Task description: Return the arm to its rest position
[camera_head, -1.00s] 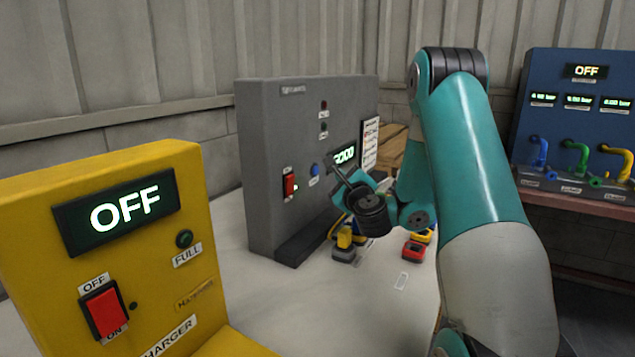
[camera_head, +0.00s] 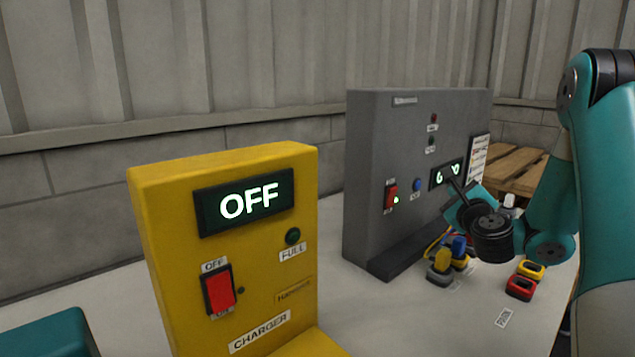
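My arm is teal and grey and comes in from the right edge in the head view. It bends down to a dark wrist, and my gripper (camera_head: 456,188) points up and left in front of the grey panel box (camera_head: 372,165). It covers part of that box's lit display (camera_head: 437,176). The gripper is small and partly hidden behind the wrist, so I cannot tell whether its fingers are open or shut. I see nothing held in it.
A yellow charger (camera_head: 165,240) reading OFF stands in front at left. Blue and yellow plugs (camera_head: 442,260) and red and yellow connectors (camera_head: 520,288) lie below the arm on the pale table (camera_head: 400,325). A wooden pallet (camera_head: 515,165) is behind.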

